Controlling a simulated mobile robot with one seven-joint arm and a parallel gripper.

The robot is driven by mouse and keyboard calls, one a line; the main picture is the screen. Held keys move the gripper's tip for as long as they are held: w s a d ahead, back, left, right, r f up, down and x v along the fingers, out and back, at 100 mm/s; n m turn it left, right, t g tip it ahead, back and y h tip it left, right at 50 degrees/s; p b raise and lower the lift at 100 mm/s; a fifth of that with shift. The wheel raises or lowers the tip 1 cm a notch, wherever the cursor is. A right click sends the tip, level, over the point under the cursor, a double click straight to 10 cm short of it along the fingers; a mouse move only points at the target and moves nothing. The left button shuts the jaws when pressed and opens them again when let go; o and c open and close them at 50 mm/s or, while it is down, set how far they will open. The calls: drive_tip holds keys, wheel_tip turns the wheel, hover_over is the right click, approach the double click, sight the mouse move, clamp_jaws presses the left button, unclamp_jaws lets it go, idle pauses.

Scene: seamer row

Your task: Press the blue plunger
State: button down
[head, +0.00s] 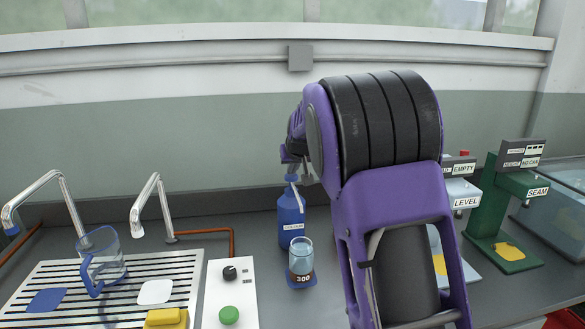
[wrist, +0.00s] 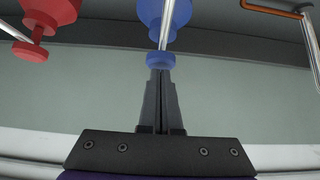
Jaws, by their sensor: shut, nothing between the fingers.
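The blue bottle (head: 290,222) stands upright on the counter, with its label facing me. My gripper (wrist: 160,74) is shut and empty. Its fingertips are right at the plunger's top; I cannot tell whether they touch. In the head view, my arm hides most of my gripper above the bottle.
A red bottle (wrist: 51,10) with a red plunger (wrist: 30,52) is beside the blue one. A glass pitcher (head: 102,262) stands on the slotted drain. A green seamer (head: 494,205) is at the right.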

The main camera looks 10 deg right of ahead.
wheel_tip(320, 180, down, 2)
drive_tip(key=shift+f+b, duration=0.25)
drive_tip(key=shift+b, duration=0.5)
drive_tip(key=shift+r, duration=0.1)
drive_tip(key=r+p, duration=0.3)
drive_tip(key=r, duration=0.2)
drive_tip(key=shift+s+r, duration=0.1)
drive_tip(key=shift+s, duration=0.1)
drive_tip(key=v, duration=0.9)
drive_tip(key=shift+s, duration=0.15)
